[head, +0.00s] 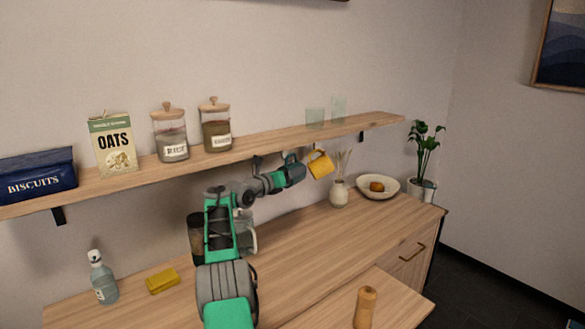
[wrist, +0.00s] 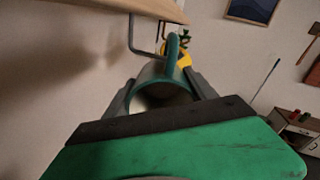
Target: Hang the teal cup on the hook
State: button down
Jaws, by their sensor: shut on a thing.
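The teal cup (head: 293,171) is held just under the shelf, left of the hanging yellow cup (head: 320,163). My gripper (head: 283,179) is shut on the teal cup. In the wrist view the cup (wrist: 150,72) sits between the fingers with its open mouth toward the camera and its handle (wrist: 173,46) pointing up. A dark metal hook (wrist: 132,42) hangs from the shelf's underside right by the handle. I cannot tell whether the hook passes through the handle or is only beside it. The yellow cup shows behind the handle.
The wooden shelf (head: 375,124) bears jars, an oats box, a biscuits tin and glasses. The middle of the counter is clear.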

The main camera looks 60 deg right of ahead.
jog(key=shift+w+d+p, duration=0.4)
jog(key=shift+w+p, duration=0.45)
jog(key=shift+p, duration=2.9)
jog(key=shift+f+b, duration=0.65)
jog(key=shift+b, duration=0.15)
jog(key=c, duration=0.6)
grip_release()
jog(key=o, duration=0.4)
jog(key=shift+f, duration=0.1)
